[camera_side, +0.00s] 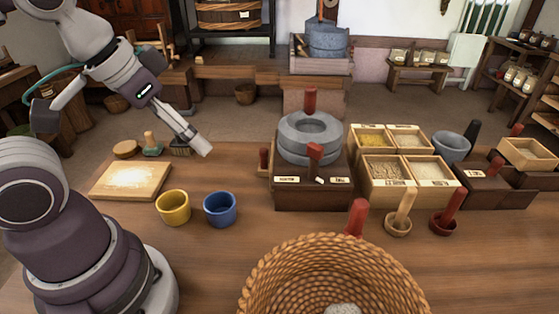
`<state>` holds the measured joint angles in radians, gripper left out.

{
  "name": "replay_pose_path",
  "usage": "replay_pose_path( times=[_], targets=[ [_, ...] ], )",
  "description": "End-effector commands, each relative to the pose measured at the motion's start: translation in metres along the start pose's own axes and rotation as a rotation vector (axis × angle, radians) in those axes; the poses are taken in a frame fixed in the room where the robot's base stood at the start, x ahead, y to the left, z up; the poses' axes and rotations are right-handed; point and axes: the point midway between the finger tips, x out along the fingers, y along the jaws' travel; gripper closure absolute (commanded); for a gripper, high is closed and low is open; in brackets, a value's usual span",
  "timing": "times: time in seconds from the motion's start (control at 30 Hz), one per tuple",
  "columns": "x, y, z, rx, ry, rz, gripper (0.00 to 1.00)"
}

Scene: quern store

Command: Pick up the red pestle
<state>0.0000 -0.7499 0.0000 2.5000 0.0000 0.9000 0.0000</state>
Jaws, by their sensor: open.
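A red pestle (454,203) leans upright in a small red mortar (441,224) at the right front of the table. Another red, rod-like handle (357,216) rises behind the basket; its lower end is hidden. My gripper (203,147) is open and empty in the air at the left, above the back of the table. It is far to the left of both red pieces, with the quern between.
A stone quern (284,146) with red handles stands mid-table, beside a grain box (376,195). A wicker basket (268,266) fills the front. A wooden pestle (405,205), yellow cup (173,210), blue cup (220,211) and floured board (105,192) stand around.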

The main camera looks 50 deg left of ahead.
Motion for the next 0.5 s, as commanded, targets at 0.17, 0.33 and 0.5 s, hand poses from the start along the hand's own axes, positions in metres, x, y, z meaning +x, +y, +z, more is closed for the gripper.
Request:
replay_pose_path(
  times=[0.17,0.33,0.5],
  targets=[
    [0.005,0.008,-0.017,0.039,-0.016,0.018,0.41],
    [0.041,0.048,-0.071,0.174,-0.053,0.082,0.41],
    [0.098,0.105,-0.100,0.303,-0.082,0.143,0.41]
  ],
)
